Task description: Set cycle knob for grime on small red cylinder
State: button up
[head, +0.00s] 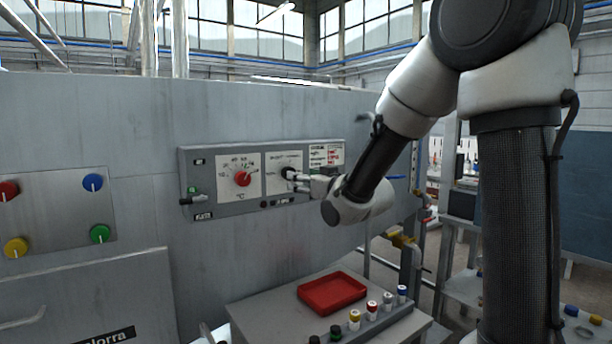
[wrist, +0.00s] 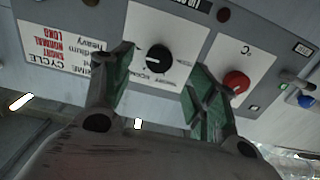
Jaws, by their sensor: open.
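The black cycle knob (wrist: 158,58) sits on a white dial plate in the wrist view, between my two fingers. My gripper (wrist: 160,84) is open, its green-padded fingers spread to either side of the knob with gaps left. A small white mark shows on the knob; its exact setting is too small to read. In the head view my gripper (head: 306,182) is close in front of the panel at the black knob (head: 288,173), partly covering it. The printed cycle and grime chart (wrist: 72,55) appears upside down. A small red-topped cylinder (head: 371,307) stands in the row below.
Below, a table holds a red tray (head: 332,293) and several small colour-topped cylinders. Coloured buttons (head: 92,182) are on a plate at far left.

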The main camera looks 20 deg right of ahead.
jog(key=x, duration=0.7)
jog(key=shift+w+a+r, duration=0.1)
jog(key=shift+w+r, duration=0.15)
jog(key=shift+w, duration=0.1)
jog(key=c, duration=1)
